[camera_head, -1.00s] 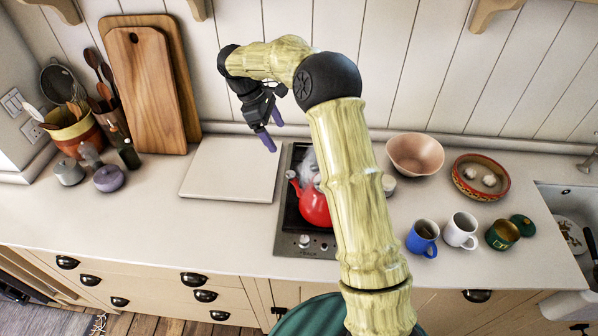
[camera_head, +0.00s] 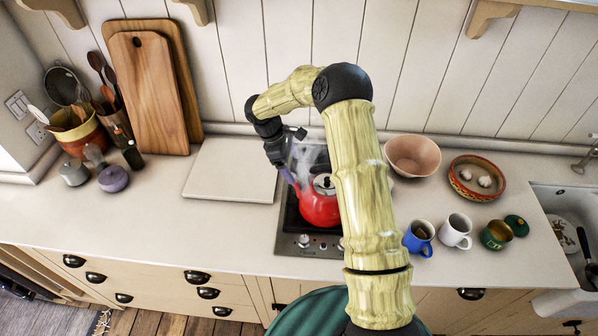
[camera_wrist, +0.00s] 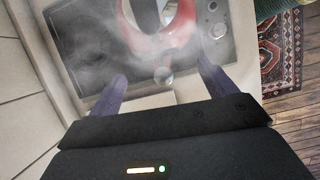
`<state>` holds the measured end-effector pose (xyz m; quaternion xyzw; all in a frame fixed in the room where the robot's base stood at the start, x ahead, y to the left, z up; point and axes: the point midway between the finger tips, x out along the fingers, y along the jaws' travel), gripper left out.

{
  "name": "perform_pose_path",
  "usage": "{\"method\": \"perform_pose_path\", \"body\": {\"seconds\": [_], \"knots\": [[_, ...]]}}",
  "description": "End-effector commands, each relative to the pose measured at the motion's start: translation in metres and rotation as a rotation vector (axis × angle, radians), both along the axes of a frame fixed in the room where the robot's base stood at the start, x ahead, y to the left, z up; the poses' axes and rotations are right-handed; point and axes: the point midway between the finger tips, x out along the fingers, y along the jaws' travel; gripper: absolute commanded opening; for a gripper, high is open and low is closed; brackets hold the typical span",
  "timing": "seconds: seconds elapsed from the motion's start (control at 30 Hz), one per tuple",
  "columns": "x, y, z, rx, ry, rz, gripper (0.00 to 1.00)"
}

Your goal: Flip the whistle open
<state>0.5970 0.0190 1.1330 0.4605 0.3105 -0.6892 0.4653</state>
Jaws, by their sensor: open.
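The red kettle (camera_head: 318,212) stands on the black cooktop, its dark lid knob on top and steam around it. In the wrist view the kettle (camera_wrist: 186,22) is at the top, partly veiled by steam. Its spout ends in a small, round, silvery whistle (camera_wrist: 163,75). My gripper (camera_head: 288,174) is above the kettle's left side, at the spout. In the wrist view my open gripper (camera_wrist: 162,74) has one purple finger on each side of the whistle, with gaps visible. In the head view the whistle is hidden at my fingers. I cannot tell whether the whistle is open.
The cooktop (camera_head: 290,240) has knobs at its front. A white board (camera_head: 230,170) lies to its left. Blue (camera_head: 419,238) and white (camera_head: 456,230) mugs and a pink bowl (camera_head: 413,155) stand to the right. Counter at the front left is clear.

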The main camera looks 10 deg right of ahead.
Motion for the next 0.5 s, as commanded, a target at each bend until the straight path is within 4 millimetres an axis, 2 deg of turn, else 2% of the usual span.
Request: {"method": "perform_pose_path", "body": {"seconds": [0.3,0.5], "knots": [[-0.008,-0.018,-0.044,-0.001,0.004,0.0,0.84],[-0.009,-0.021,-0.054,0.0,0.0,0.0,0.84]]}}
